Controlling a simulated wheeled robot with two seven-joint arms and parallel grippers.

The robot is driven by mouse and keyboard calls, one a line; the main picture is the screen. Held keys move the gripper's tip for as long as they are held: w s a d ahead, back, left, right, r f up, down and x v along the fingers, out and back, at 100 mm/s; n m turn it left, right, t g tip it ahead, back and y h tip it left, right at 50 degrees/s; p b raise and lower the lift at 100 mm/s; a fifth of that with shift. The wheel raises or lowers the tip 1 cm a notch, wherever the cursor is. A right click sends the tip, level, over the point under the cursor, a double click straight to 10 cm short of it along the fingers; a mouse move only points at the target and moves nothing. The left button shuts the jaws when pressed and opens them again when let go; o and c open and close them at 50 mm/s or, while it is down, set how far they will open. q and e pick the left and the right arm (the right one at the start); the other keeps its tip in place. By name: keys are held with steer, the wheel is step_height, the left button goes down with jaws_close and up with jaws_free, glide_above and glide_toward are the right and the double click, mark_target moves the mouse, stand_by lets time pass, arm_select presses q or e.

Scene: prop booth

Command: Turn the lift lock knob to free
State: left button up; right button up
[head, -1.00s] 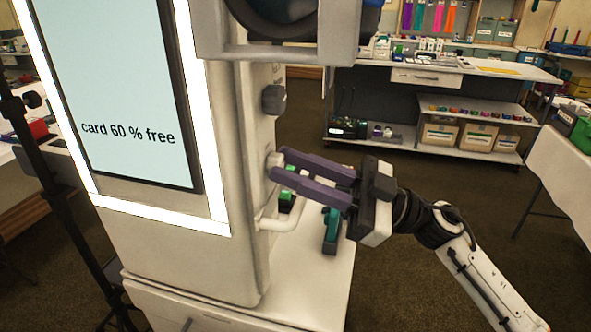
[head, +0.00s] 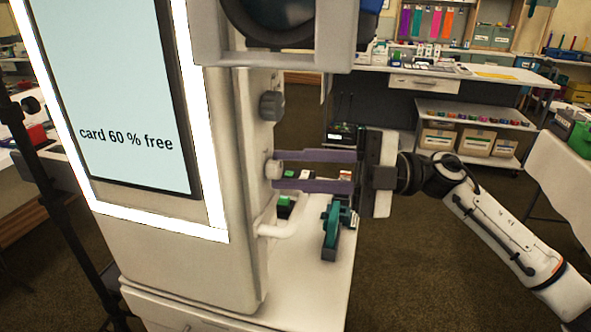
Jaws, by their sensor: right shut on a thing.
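The tall pale booth (head: 190,260) stands at the left, with a lit screen (head: 125,95) reading "card 60 % free". On its right side are a dark grey knob (head: 272,105) and, below it, a small pale knob (head: 273,169). No label shows which one is the lift lock. My right gripper (head: 280,170) reaches in from the right and is shut on the pale knob, one purple finger above it and one below. The fingertips partly hide the knob's far side. My left gripper is out of view.
A bent white handle (head: 278,230) sticks out below the pale knob. A teal tool (head: 331,229) and small green items (head: 285,205) stand on the ledge (head: 312,280). A grey bracket with a lens (head: 290,25) overhangs above. Shelves (head: 470,115) stand behind.

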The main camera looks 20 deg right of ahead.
steer(key=shift+r+n+g+h, duration=0.1)
steer(key=shift+n+g+h, duration=0.25)
steer(key=shift+n, duration=0.85)
steer(key=o, duration=1.1)
steer(key=shift+c, duration=0.2)
